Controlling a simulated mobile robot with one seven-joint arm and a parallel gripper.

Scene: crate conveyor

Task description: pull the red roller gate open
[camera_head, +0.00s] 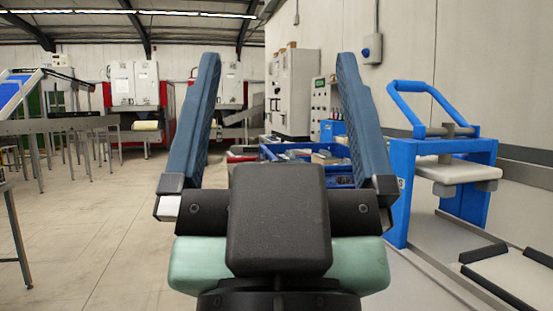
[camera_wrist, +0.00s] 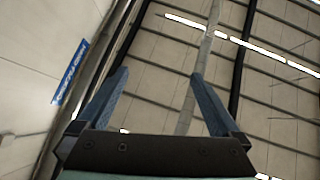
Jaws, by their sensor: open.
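My gripper (camera_head: 278,57) stands upright in the middle of the head view, with its two blue fingers spread wide and nothing between them. In the wrist view my gripper (camera_wrist: 160,74) points up at the ceiling, its fingers apart and empty. I cannot make out a red roller gate in either view. The gripper and wrist hide part of the scene behind them.
A blue frame with a handle (camera_head: 400,205) stands close on the right by the wall. Blue-edged benches (camera_head: 290,147) lie ahead, partly hidden. Cabinets with red sides (camera_head: 134,88) stand at the back left. The floor (camera_head: 90,225) at left is mostly clear.

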